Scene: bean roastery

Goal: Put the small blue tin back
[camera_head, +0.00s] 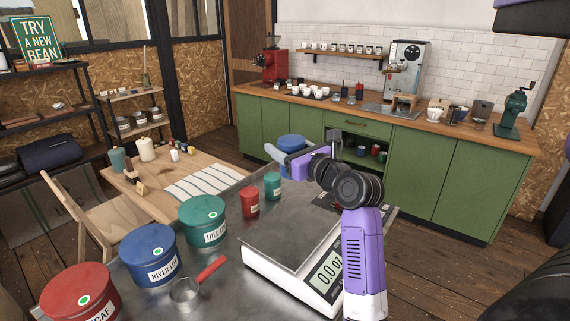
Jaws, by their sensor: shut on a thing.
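My gripper (284,156) is shut on the small blue tin (291,142), which is partly hidden behind the purple gripper body. It holds the tin up past the far side of the metal table. A small red tin (250,203) and a small green tin (272,186) stand side by side on the table, left of the scale. Three large lidded tins, red (82,296), blue (150,257) and green (202,222), stand in a row along the table's left side.
A scale (290,240) with a metal plate takes up the table's right part. A red-handled scoop (186,291) lies in front of the large tins. A wooden table (150,191) with a chair stands at left. Green cabinets (420,183) line the back wall.

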